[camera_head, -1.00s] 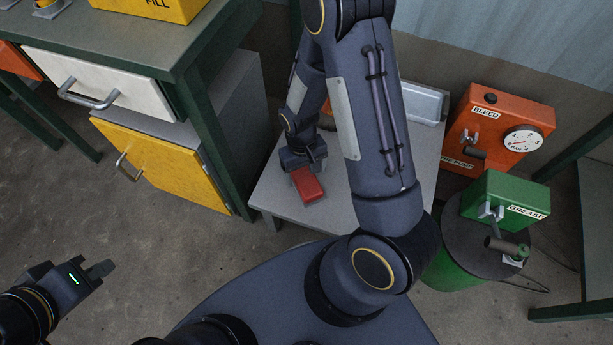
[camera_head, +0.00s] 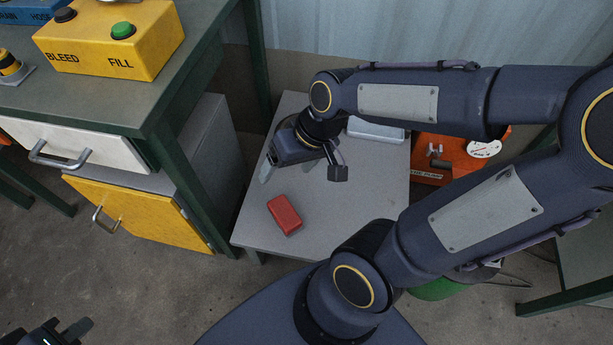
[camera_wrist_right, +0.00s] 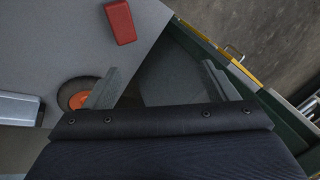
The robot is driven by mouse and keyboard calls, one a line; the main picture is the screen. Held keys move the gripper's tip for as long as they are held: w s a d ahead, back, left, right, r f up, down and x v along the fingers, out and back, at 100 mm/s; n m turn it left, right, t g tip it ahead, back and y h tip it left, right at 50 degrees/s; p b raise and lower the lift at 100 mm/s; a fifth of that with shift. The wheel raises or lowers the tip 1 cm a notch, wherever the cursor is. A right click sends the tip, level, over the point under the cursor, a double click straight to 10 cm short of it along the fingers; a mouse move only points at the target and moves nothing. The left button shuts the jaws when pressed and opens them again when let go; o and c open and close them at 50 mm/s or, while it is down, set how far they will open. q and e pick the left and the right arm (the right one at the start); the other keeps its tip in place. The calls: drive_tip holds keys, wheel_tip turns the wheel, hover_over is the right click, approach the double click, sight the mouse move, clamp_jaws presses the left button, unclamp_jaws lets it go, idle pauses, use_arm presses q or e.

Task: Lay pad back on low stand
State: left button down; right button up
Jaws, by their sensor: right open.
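The red pad (camera_head: 284,215) lies flat on the grey low stand (camera_head: 335,220), near its front left part. It also shows in the right wrist view (camera_wrist_right: 121,22), with nothing touching it. My right gripper (camera_head: 302,172) is open and empty above the stand, behind the pad and apart from it. Its two spread fingers show in the right wrist view (camera_wrist_right: 160,80). My left gripper (camera_head: 72,332) is at the lower left corner, largely cut off by the frame, so its jaw state is unclear.
A pale metal tray (camera_head: 376,131) sits at the stand's back. A yellow cabinet (camera_head: 140,215) and green-legged bench stand left. An orange pump box (camera_head: 433,165) is right, partly behind my arm.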

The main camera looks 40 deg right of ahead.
drive_tip(key=s+r+t, duration=0.2)
drive_tip(key=s+r, duration=0.2)
drive_tip(key=s, duration=0.2)
drive_tip(key=shift+s+a+r+t, duration=0.3)
drive_tip(key=shift+s+a+t, duration=0.05)
drive_tip(key=shift+t, duration=0.05)
drive_tip(key=shift+r, duration=0.1)
wheel_tip(320, 180, up, 29)
drive_tip(key=p, duration=2.9)
